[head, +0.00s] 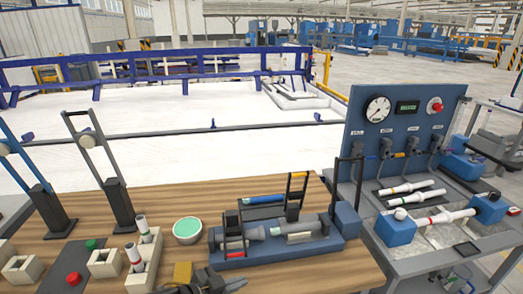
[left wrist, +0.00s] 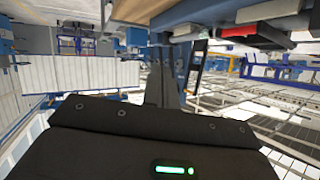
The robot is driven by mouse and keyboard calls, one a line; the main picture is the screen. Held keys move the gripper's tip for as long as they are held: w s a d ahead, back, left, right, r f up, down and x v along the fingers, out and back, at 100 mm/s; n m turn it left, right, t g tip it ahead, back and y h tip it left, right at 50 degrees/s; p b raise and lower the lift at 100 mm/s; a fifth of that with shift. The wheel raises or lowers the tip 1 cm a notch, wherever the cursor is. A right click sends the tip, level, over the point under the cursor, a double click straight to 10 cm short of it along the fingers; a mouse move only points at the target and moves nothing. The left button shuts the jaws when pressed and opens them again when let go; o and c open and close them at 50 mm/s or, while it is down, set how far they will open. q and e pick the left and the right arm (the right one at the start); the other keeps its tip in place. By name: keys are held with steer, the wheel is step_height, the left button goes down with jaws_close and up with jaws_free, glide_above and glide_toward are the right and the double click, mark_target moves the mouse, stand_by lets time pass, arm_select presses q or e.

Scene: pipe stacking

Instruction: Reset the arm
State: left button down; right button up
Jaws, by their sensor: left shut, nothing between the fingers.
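My left gripper (head: 236,285) shows at the bottom edge of the head view, low in front of the pipe fixture, shut and empty. In the left wrist view its dark body fills the lower part and its shut fingers (left wrist: 163,88) point up the picture, with no pipe between them. My right gripper is not clearly seen in the head view. The wooden table (head: 60,205) lies under the fixture, and its edge also shows at the top of the left wrist view (left wrist: 150,10).
A grey-blue pipe fixture (head: 335,247) stands on the table, beside a green-topped bowl (head: 187,230). Upright pipes (head: 134,256) stand in pale holders at left. A gauge panel (head: 400,120) rises over the right-hand bench with white pipes (head: 412,188). Two dark upright stands are at left.

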arm_select(q)
steer(key=s+a+f+n+g+y, duration=0.2)
steer(key=s+a+f+n+y, duration=0.35)
steer(key=s+a, duration=0.5)
steer(key=s+a+f+n+g+y, duration=0.3)
steer(key=s+a+f+n+y, duration=0.4)
steer(key=s, duration=0.6)
steer(key=s+a+f+m+g+h+b, duration=0.1)
steer(key=s+f+m+h+b, duration=0.2)
steer(key=f, duration=2.7)
steer(key=s+a+f+g, duration=0.1)
steer(key=s+a+f, duration=0.1)
steer(key=s+f, duration=1.3)
steer(key=shift+a+y+b, duration=0.35)
steer(key=shift+b, duration=0.1)
